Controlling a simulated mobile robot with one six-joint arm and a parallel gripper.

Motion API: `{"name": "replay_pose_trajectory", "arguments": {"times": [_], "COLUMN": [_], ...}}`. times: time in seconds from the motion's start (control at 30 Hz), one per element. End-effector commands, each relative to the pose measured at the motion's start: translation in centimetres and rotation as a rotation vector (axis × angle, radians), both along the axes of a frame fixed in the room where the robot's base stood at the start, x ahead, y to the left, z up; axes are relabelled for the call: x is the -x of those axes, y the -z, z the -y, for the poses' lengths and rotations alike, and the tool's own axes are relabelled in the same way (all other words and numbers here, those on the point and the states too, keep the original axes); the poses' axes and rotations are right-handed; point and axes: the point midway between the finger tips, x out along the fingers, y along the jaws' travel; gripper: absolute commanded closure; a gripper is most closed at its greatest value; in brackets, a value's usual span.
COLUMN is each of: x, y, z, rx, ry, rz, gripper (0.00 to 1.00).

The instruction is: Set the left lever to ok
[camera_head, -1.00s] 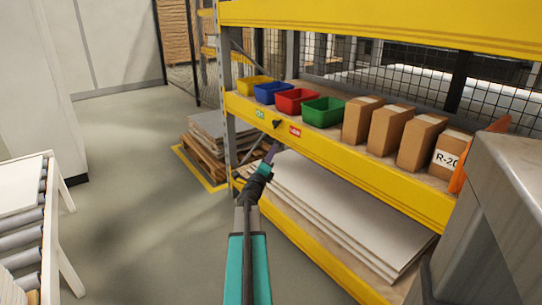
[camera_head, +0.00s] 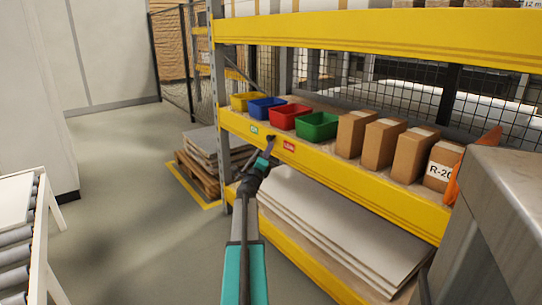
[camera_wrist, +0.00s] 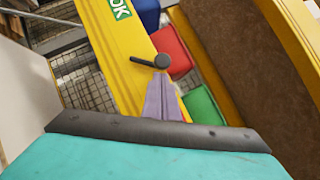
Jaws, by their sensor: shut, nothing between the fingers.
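A small black lever (camera_head: 270,138) sits on the front of the yellow shelf beam. It is between a green OK label (camera_head: 254,129) and a red label (camera_head: 289,146) whose text is too small to read surely. In the wrist view the lever (camera_wrist: 148,61) has a round end, and its bar points left in the picture. The OK label (camera_wrist: 120,9) is above it there. My gripper (camera_head: 268,152) is shut and empty, just below the lever. Its purple fingers (camera_wrist: 162,98) end close under the lever's round end; I cannot tell whether they touch.
Yellow, blue, red (camera_head: 289,116) and green bins and several cardboard boxes (camera_head: 380,143) stand on the shelf above the beam (camera_head: 340,175). White boards (camera_head: 330,215) lie on the lower shelf. A grey metal body (camera_head: 495,220) stands at the right, a roller conveyor (camera_head: 20,240) at the left.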

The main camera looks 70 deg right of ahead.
Motion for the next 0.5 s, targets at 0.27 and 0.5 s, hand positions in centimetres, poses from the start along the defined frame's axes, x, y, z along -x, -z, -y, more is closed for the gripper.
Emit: {"name": "replay_pose_trajectory", "arguments": {"times": [0.27, 0.5], "x": [-0.43, -0.51], "y": [-0.42, -0.41], "z": [0.35, 0.48], "rx": [0.000, 0.000], "ry": [-0.001, -0.001], "rz": [-0.001, 0.000], "gripper": [1.00, 1.00]}}
